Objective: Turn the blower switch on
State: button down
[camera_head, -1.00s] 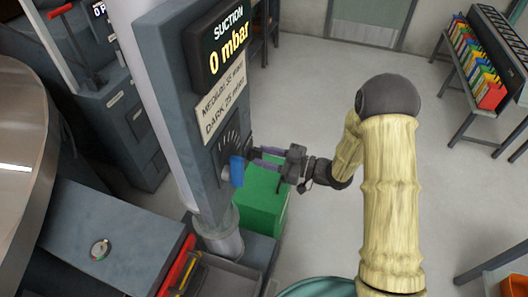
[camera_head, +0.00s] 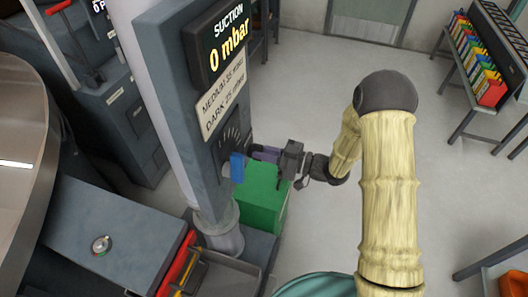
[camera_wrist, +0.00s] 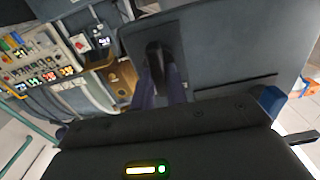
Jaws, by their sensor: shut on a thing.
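My gripper (camera_head: 256,153) reaches in from the right to the front of the grey column (camera_head: 175,95), below the dial scale. In the wrist view, the two purple fingers of my gripper (camera_wrist: 161,80) are shut on a dark upright knob (camera_wrist: 155,53) on the grey panel (camera_wrist: 215,50). This knob may be the blower switch; no label for it can be read. A blue handle (camera_head: 237,167) sits just left of the fingertips, and a blue part (camera_wrist: 270,98) shows at the right in the wrist view. The suction display (camera_head: 222,40) reads 0 mbar.
A sign (camera_head: 223,100) with medium and dark settings hangs under the display. A green box (camera_head: 263,195) stands below my gripper. A grey bench (camera_head: 105,235) with a small round gauge is at the lower left.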

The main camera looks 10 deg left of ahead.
jog(key=m+p, duration=0.1)
jog(key=m, duration=0.5)
jog(key=m+p, duration=0.2)
jog(key=m, duration=0.3)
jog(key=m+p, duration=0.2)
jog(key=m, duration=0.4)
jog(key=shift+w+d+f+m, duration=0.1)
jog(key=shift+w+f+m, duration=0.2)
jog(key=shift+w+f, duration=0.05)
dwell(0.4)
jog(key=c, duration=1.4)
grip_release()
